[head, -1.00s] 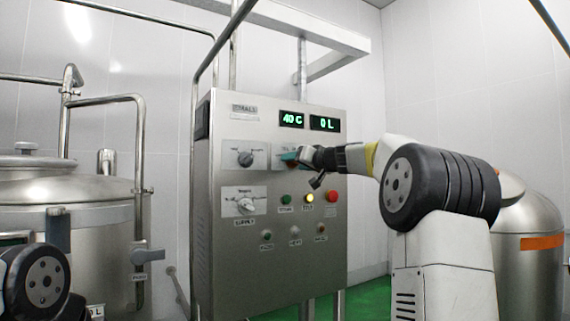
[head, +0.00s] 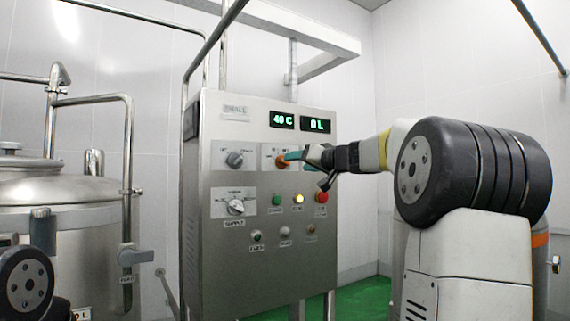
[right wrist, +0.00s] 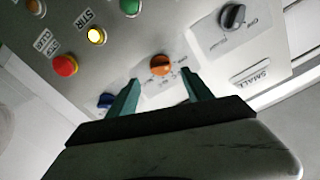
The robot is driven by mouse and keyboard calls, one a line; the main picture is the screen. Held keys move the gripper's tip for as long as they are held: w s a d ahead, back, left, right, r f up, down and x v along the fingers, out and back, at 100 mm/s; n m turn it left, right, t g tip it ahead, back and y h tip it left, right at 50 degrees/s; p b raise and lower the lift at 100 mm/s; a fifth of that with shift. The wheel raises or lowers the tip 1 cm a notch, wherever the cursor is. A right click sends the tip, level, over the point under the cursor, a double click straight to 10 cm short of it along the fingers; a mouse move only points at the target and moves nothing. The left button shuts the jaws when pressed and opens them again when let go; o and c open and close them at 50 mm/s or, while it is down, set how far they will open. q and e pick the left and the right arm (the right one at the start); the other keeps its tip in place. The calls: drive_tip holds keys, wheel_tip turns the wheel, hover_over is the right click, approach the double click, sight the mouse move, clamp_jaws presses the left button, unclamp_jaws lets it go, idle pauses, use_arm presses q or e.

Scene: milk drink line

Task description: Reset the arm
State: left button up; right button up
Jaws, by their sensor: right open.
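My right gripper (head: 292,156) reaches in from the right in front of the steel control panel (head: 262,185). In the right wrist view its two teal fingers (right wrist: 160,92) are apart and empty. An orange knob (right wrist: 161,64) lies just beyond the fingertips, between them in that view. The same knob (head: 281,161) shows at the fingertips in the head view; whether they touch is unclear. A part of my left arm (head: 26,283) shows at the lower left, but its gripper is out of view.
The panel shows 40 C and 0 L. It carries a grey knob (head: 234,159), a white selector (head: 236,207), a lit yellow button (head: 299,198) and a red button (head: 321,197). A steel tank (head: 62,215) with pipes stands left.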

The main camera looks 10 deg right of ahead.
drive_tip(key=s+a+f+n+g, duration=0.1)
drive_tip(key=s+a+f+g, duration=0.2)
drive_tip(key=s+a+f, duration=0.45)
drive_tip(key=s+a+f+g, duration=0.4)
drive_tip(key=s+a+f, duration=0.1)
drive_tip(key=s+f, duration=0.5)
drive_tip(key=s+d+f+g+h, duration=0.2)
drive_tip(key=s+f+g+h, duration=0.1)
drive_tip(key=s+f, duration=1.4)
drive_tip(key=shift+s+d+f+g+h, duration=0.15)
drive_tip(key=shift+s+g+h, duration=0.3)
drive_tip(key=shift+s, duration=0.8)
